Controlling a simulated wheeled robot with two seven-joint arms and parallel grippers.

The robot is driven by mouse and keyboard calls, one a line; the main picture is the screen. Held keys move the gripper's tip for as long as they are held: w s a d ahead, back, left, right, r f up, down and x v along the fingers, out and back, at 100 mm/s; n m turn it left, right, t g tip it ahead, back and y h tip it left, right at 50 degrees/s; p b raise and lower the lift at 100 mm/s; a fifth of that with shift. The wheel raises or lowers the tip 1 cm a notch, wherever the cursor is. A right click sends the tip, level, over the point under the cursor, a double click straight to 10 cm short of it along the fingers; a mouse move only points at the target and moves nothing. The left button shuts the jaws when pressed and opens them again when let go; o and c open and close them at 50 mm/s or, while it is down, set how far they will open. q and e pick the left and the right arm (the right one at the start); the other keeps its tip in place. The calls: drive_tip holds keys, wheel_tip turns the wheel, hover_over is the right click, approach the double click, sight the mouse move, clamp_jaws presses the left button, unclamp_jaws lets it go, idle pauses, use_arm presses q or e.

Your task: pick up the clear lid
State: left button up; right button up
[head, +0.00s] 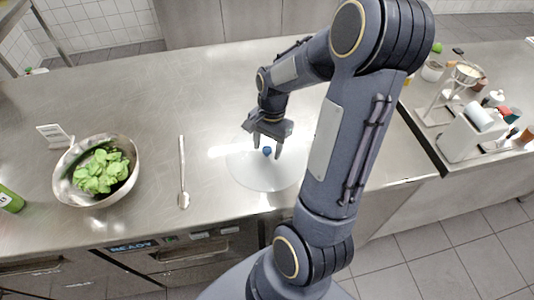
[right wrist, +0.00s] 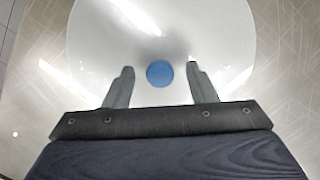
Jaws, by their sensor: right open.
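The clear lid (head: 252,174) lies on the steel counter, a round see-through disc with a small blue knob (head: 267,151). My right arm covers part of its right side in the head view. My right gripper (head: 267,148) is open, its two fingers pointing down, one on each side of the knob. In the right wrist view the lid (right wrist: 160,30) fills the upper middle. The blue knob (right wrist: 160,73) sits between the open fingertips (right wrist: 160,72), with a gap on both sides. My left gripper is not in view.
A metal bowl (head: 131,183) with green leaves stands on the left of the counter (head: 150,95). A long spoon (head: 182,170) lies between bowl and lid. A green bottle (head: 10,199) is at the left edge. Racks and a white dispenser (head: 460,136) stand at the right.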

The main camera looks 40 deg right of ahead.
drive_tip(key=c, duration=1.1)
drive_tip(key=shift+o, duration=0.2)
drive_tip(key=shift+r, duration=0.1)
